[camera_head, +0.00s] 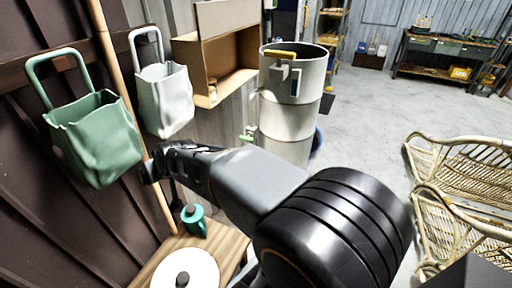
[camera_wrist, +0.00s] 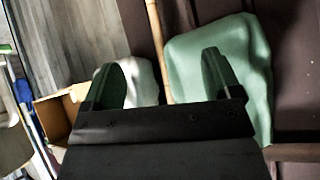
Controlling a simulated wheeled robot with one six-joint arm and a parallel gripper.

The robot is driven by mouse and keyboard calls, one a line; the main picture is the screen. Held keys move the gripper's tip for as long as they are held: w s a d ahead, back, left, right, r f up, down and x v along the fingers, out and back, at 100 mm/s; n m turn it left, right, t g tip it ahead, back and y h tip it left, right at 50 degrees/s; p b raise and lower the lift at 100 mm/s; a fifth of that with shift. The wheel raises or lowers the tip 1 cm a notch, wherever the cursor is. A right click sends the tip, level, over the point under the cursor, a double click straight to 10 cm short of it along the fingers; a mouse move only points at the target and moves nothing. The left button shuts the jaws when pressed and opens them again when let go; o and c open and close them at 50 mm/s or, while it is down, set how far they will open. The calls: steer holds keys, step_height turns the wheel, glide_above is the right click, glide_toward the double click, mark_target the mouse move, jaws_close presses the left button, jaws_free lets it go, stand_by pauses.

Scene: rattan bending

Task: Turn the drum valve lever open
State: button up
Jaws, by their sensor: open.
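A white-grey drum (camera_head: 285,125) stands upright at the top middle of the head view. A yellow bar (camera_head: 279,53) lies across its top rim, with a small grey fitting (camera_head: 295,80) on its side below. A small green part (camera_head: 247,138) sticks out low on the drum's left side. I cannot tell which of these is the valve lever. My gripper (camera_head: 155,161) is well left of the drum, in front of the hanging bags. In the wrist view my gripper (camera_wrist: 160,80) is open, with its two fingers apart and nothing clearly between them.
A green bag (camera_head: 95,140) and a white bag (camera_head: 164,100) hang on the left wall beside a tan pole (camera_head: 113,60). An open cardboard box (camera_head: 222,65) is left of the drum. A wooden table (camera_head: 222,248) holds a teal can (camera_head: 194,220). Rattan chairs (camera_head: 465,165) stand right; the floor between is clear.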

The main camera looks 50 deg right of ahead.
steer(key=shift+o, duration=1.3)
steer(key=w+d+f+m+t+h+b, duration=0.3)
steer(key=w+d+f+h+b, duration=0.1)
steer(key=w+d, duration=0.4)
step_height(320, 180, down, 2)
steer(key=shift+w+d+f+b, duration=0.15)
steer(key=shift+w+f+b, duration=0.2)
steer(key=shift+b, duration=0.45)
steer(key=m+g+h+b, duration=0.7)
steer(key=m+h+b, duration=0.3)
steer(key=h, duration=0.4)
glide_toward(245, 139)
steer(key=b+x, duration=0.2)
steer(key=x, duration=0.7)
steer(key=shift+s+d+r, duration=0.1)
steer(key=shift+d+r, duration=0.05)
steer(key=shift+d, duration=0.1)
steer(key=shift+x, duration=0.75)
steer(key=c, duration=0.9)
